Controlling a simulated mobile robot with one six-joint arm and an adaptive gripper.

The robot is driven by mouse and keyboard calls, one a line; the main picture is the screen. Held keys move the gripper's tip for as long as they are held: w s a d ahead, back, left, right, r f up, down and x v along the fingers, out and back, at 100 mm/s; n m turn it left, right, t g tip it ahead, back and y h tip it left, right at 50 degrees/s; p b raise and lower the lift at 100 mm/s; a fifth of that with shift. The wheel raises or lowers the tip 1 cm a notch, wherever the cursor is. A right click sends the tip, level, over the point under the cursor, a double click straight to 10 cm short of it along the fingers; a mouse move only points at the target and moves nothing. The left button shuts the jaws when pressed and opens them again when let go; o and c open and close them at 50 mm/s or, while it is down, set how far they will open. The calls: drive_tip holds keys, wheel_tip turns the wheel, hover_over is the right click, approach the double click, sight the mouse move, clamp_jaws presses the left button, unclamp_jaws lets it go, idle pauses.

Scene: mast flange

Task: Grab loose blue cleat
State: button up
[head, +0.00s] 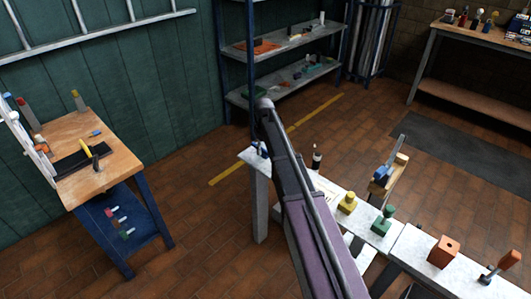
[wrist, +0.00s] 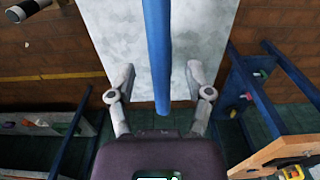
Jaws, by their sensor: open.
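A long bright blue bar (wrist: 161,60), which looks like the blue cleat, runs down the middle of the wrist view over a pale grey top. My gripper (wrist: 160,76) is open, with one finger on each side of the bar and visible gaps on both sides. Whether the bar lies at fingertip depth is hard to tell. In the head view a small blue piece (head: 262,149) shows at the far end of the pale bench (head: 257,164), partly hidden by my arm. My gripper is hidden behind my arm in that view.
The bench also bears a yellow piece (head: 347,203), a green piece (head: 383,222) and an orange block (head: 443,252). A dark-topped bottle-like thing (head: 317,158) stands right of my arm. A wooden workbench (head: 120,160) stands left and shelves (head: 290,77) stand behind.

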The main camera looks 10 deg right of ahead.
drive_tip(key=shift+f, duration=0.25)
idle(0.5)
clamp_jaws()
